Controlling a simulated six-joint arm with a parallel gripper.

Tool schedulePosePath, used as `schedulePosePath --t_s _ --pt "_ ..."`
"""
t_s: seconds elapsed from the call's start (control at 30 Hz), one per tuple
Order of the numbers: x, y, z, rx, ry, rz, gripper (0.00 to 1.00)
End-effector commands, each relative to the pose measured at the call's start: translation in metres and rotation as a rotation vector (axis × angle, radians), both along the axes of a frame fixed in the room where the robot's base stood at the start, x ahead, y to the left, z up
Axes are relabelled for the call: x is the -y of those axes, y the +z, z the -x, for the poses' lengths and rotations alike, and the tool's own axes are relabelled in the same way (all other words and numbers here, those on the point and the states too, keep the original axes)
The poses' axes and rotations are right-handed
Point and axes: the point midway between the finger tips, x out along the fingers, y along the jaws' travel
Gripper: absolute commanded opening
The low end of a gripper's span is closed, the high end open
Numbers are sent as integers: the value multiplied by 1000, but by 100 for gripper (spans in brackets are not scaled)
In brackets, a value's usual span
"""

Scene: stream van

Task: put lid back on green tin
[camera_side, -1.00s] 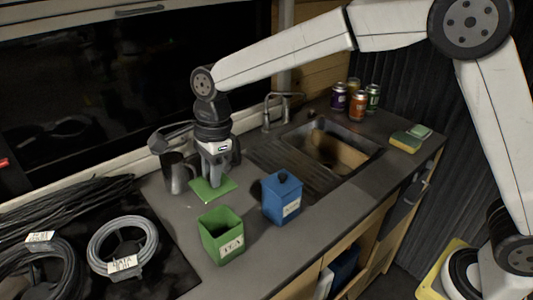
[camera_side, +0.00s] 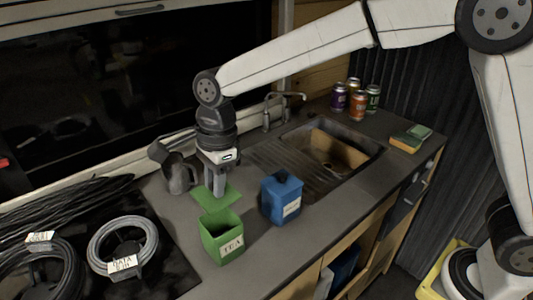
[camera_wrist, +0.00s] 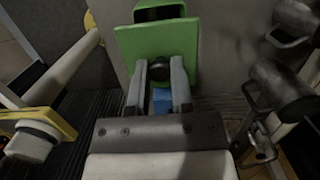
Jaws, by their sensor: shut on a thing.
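The green lid (camera_side: 210,200) is a flat square plate, held off the counter just behind the open green tin (camera_side: 223,240). The lid looks slightly tilted. My gripper (camera_side: 217,190) is shut on the lid's dark knob, which shows between the fingers in the wrist view (camera_wrist: 160,85) above the green lid (camera_wrist: 150,48). The green tin stands upright with a white TEA label on its front. Part of its dark opening shows beyond the lid at the top of the wrist view.
A blue lidded tin (camera_side: 282,199) stands right of the green tin. Cable coils (camera_side: 123,245) lie front left. The sink (camera_side: 330,150), cans (camera_side: 357,104) and sponges (camera_side: 410,138) are farther right.

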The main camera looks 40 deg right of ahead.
Motion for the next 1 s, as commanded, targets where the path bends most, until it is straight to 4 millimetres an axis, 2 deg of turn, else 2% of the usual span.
schedulePosePath --t_s 0.7,1.0 --pt "0 -47 0 -1 -1 0 0" --pt "0 -57 0 1 0 -1 0"
